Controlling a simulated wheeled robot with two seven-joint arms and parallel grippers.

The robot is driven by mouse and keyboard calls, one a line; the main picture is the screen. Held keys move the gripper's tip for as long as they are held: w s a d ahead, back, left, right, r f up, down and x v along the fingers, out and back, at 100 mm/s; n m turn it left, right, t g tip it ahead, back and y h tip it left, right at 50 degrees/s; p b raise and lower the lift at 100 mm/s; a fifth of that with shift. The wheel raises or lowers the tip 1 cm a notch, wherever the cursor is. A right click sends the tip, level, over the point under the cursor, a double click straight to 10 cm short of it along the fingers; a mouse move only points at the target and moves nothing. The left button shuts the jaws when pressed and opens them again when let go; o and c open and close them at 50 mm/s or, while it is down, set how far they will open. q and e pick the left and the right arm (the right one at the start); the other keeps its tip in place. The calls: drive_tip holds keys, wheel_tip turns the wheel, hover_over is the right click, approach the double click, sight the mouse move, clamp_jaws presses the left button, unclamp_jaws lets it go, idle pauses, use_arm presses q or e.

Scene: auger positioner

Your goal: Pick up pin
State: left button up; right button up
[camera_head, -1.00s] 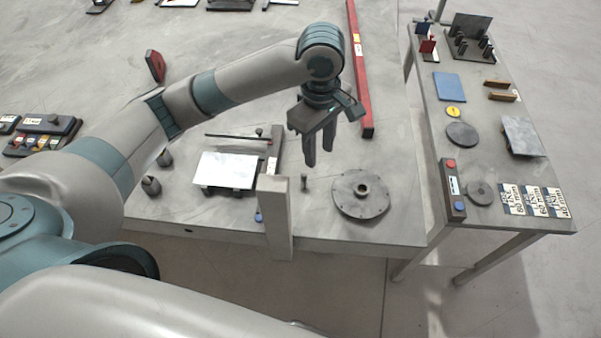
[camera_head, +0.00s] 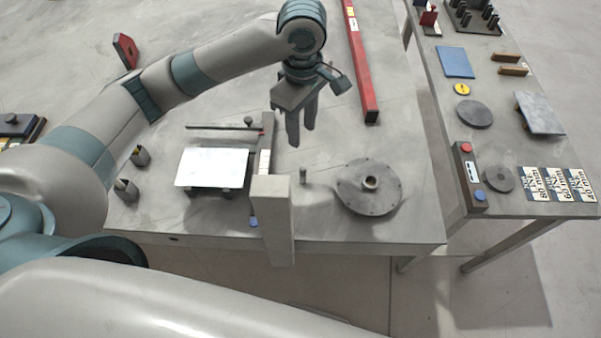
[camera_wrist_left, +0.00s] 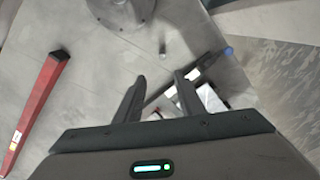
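The pin (camera_head: 303,176) is a small grey upright peg on the grey table, between the square post and the round flanged disc (camera_head: 368,187). In the left wrist view the pin (camera_wrist_left: 162,49) shows small, beyond the fingertips and apart from them. My left gripper (camera_head: 301,137) hangs above the table, behind the pin in the head view, fingers pointing down. In the left wrist view its two fingers (camera_wrist_left: 160,80) are apart with nothing between them. My right gripper is not in view.
A square post (camera_head: 272,215) stands at the table's front edge, left of the pin. A white plate (camera_head: 212,168) lies farther left. A red bar (camera_head: 361,65) lies at the back. A side table (camera_head: 515,203) with blocks and discs stands right.

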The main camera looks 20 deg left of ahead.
sight(303, 174)
use_arm(q)
drive_tip(key=shift+s+d+r, duration=0.1)
drive_tip(key=shift+s, duration=0.05)
wheel_tip(303, 174, down, 12)
drive_tip(key=shift+f+p, duration=0.15)
drive_tip(key=shift+p, duration=0.6)
drive_tip(key=shift+s+f+p, duration=0.15)
drive_tip(key=shift+f+p, duration=0.15)
drive_tip(key=shift+f, duration=0.15)
drive_tip(key=f, duration=0.2)
drive_tip(key=f+p, duration=0.1)
drive_tip(key=shift+s+d, duration=0.2)
drive_tip(key=shift+s, duration=0.05)
drive_tip(key=shift+f, duration=0.65)
